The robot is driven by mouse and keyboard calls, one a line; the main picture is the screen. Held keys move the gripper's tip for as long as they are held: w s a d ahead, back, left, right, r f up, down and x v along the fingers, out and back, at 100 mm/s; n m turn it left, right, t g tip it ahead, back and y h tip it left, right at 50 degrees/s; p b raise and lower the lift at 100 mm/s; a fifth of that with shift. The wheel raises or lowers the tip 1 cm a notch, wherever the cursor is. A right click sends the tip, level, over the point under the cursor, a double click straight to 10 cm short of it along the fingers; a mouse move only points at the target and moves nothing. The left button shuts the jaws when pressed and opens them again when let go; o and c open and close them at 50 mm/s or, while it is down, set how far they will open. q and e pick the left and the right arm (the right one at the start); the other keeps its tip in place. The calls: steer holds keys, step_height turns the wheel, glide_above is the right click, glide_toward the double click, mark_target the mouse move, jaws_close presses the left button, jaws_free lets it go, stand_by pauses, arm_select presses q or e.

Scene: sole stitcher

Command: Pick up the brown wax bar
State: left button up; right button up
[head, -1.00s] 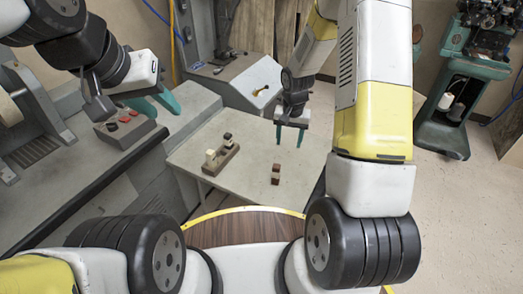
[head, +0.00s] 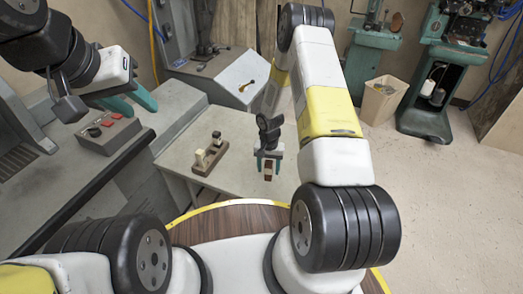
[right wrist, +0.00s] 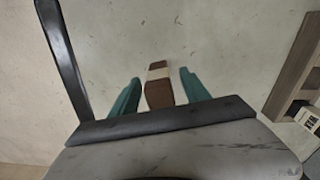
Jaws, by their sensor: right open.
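The brown wax bar (right wrist: 158,92), brown with a pale band across it, lies on the pale table. In the right wrist view it lies between the two teal fingers of my open right gripper (right wrist: 160,76), with a gap visible on each side. In the head view my right gripper (head: 268,163) is over the bar (head: 268,174) and partly hides it. My left gripper (head: 141,106) is open and empty, over the grey bench at left.
A brown wooden holder (head: 205,168) with a white and a dark block stands on the table (head: 230,130), left of the bar; the holder (right wrist: 294,70) shows at right in the wrist view. A red-buttoned control box (head: 108,132) sits on the left bench.

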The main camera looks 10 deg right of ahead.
steer(key=shift+f, duration=0.25)
jaws_close()
steer(key=shift+r, duration=0.15)
